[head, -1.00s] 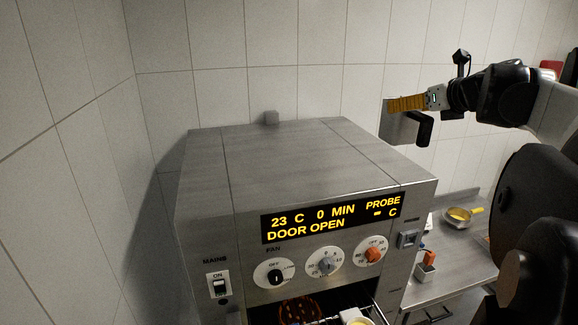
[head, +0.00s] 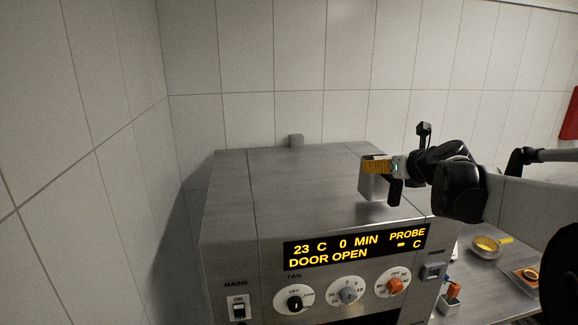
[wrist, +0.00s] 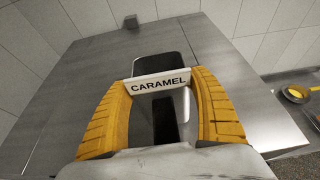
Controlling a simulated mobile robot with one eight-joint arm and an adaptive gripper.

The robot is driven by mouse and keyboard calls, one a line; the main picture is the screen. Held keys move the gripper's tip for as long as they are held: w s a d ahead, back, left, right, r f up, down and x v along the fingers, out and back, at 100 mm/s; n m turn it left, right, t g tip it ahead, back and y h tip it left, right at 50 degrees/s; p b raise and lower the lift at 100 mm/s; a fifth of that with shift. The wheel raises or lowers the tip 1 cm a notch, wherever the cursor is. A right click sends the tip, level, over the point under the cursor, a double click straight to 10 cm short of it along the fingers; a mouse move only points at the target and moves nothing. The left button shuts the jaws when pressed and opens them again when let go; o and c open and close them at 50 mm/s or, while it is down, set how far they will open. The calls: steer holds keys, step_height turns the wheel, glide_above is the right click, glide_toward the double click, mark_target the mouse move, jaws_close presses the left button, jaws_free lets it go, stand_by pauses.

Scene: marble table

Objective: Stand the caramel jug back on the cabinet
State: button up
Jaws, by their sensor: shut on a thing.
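The caramel jug (head: 371,187) is a steel vessel with a black handle. Its label reading CARAMEL (wrist: 158,84) shows between my yellow fingers in the wrist view. My gripper (head: 372,165) is shut on the jug, and its fingers also flank the label in the wrist view (wrist: 162,98). The jug looks upright, over the right part of the cabinet's steel top (head: 290,190). I cannot tell whether its base touches the top. My fingers and palm hide part of the jug.
A small grey block (head: 296,140) stands at the back edge of the cabinet top. The left and middle of the top are bare. Tiled walls rise behind and at left.

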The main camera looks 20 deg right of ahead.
step_height(320, 180, down, 2)
steer(key=shift+f, duration=0.15)
steer(key=o, duration=1.2)
